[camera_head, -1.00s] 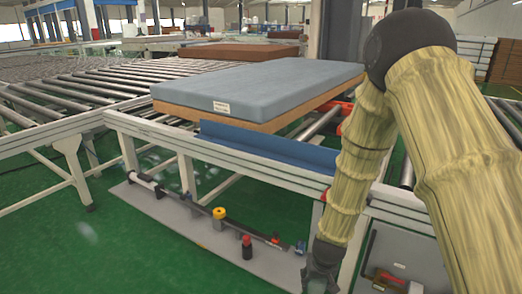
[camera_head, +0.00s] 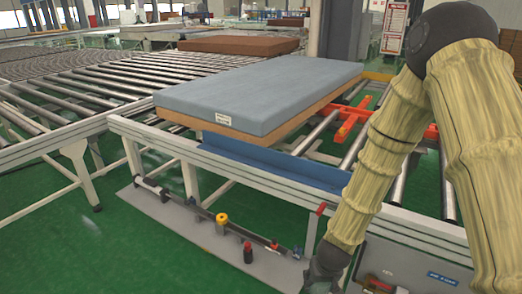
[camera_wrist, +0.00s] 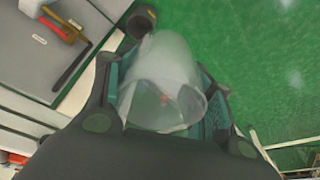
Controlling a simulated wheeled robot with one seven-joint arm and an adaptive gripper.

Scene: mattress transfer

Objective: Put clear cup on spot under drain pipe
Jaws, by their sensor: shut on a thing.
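My gripper (camera_wrist: 166,103) is shut on the clear cup (camera_wrist: 165,75) in the wrist view, with a finger on either side of it. The cup is see-through and its wide rim faces the bottom of the picture. In the head view my gripper (camera_head: 325,268) is low at the right end of the grey base plate, and the cup cannot be made out there. A dark pipe (camera_head: 187,207) with a yellow fitting (camera_head: 221,222) runs low along that plate. I cannot tell which end drains, and no marked spot is clear.
A black bottle-like thing with a red top (camera_head: 247,253) stands on the grey plate (camera_head: 205,233). The white conveyor frame (camera_head: 170,143) carries a blue-grey mattress (camera_head: 255,95) above. Green floor (camera_head: 90,250) is open at the front left.

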